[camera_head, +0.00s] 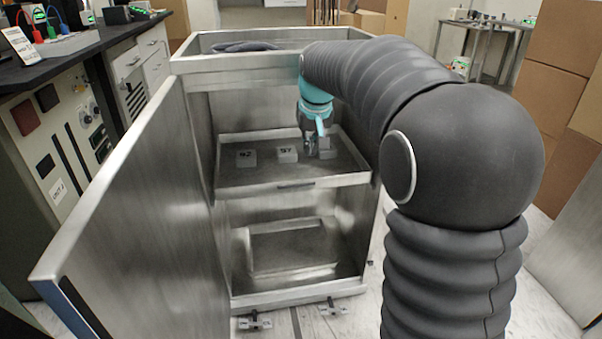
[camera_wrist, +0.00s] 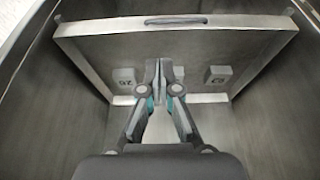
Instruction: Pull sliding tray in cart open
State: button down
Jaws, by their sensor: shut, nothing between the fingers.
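The metal cart (camera_head: 196,64) stands with its door (camera_head: 135,215) swung open to the left. Its grey sliding tray (camera_head: 225,180) sits at mid-height, with its front edge near the cart's opening. A dark slot-like handle (camera_head: 296,185) is in the tray's front lip; it also shows at the top of the wrist view (camera_wrist: 176,20). My gripper (camera_head: 318,150) is shut and empty, reaching down over the right part of the tray. Whether the fingertips touch the tray is unclear.
Small numbered blocks lie on the tray: one at left (camera_head: 246,157), one in the middle (camera_head: 287,154) and one at right (camera_head: 327,151), partly behind my gripper. A lower shelf (camera_head: 290,270) is empty. A workbench (camera_head: 70,50) is at left; cardboard boxes (camera_head: 555,70) are at right.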

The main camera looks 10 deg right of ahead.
jog(key=w+f, duration=0.1)
jog(key=w, duration=0.1)
jog(key=b, duration=0.2)
send_near(306, 187)
jog(key=w+f, duration=0.4)
jog(key=shift+w+f, duration=0.25)
jog(key=shift+f, duration=0.1)
